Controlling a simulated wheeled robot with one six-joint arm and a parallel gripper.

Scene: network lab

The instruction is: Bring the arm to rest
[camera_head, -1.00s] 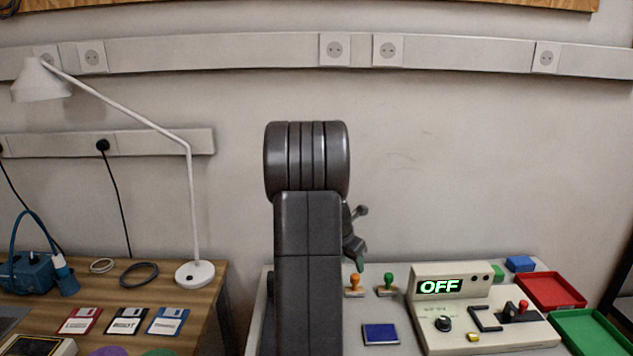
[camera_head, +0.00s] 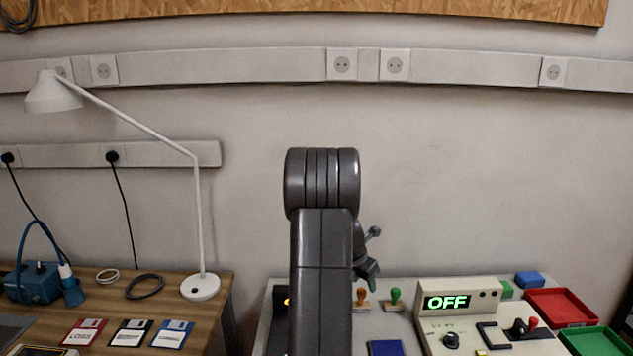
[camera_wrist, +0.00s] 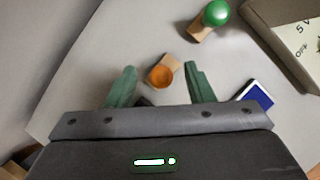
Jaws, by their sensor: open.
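My gripper (camera_wrist: 158,88) shows in the wrist view with its two green fingers spread apart and nothing between them that it holds. An orange-topped stamp (camera_wrist: 162,75) stands on the grey table beyond and between the fingertips. In the head view my arm rises at the centre and hides most of the gripper; part of it (camera_head: 367,268) shows to the right of the arm, above the orange stamp (camera_head: 361,297).
A green-topped stamp (camera_head: 395,299) and a blue pad (camera_head: 386,348) are close by. A control box (camera_head: 460,318) reading OFF stands to the right, with red (camera_head: 560,308) and green (camera_head: 595,341) trays beyond. A lamp (camera_head: 200,287) stands on the wooden desk at left.

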